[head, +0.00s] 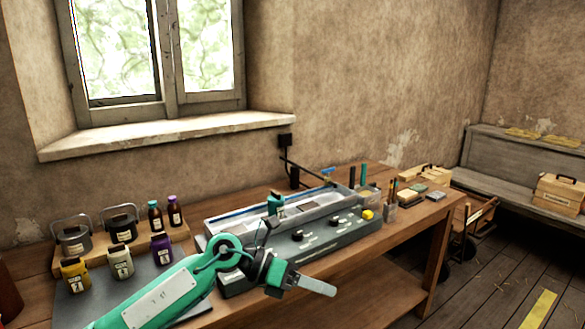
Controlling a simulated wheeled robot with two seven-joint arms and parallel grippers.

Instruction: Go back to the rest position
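My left arm comes in from the lower left, green with a white plate. Its gripper (315,285) hangs over the front edge of the workbench (345,265) and points right. A pale flat finger shape shows at its tip, and I cannot tell whether the fingers are open or shut. I see nothing clearly held in it. The gripper is in front of a grey machine (318,243) with dark knobs and a yellow button, and the arm hides part of that machine. My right gripper is not in view.
Jars and small bottles (122,262) stand at the bench's left, some on a wooden tray. Pen holders and small boxes (410,192) stand at its right end. A wooden bench (485,170) with a box (560,194) is at the right. The floor (480,290) right of the workbench is open.

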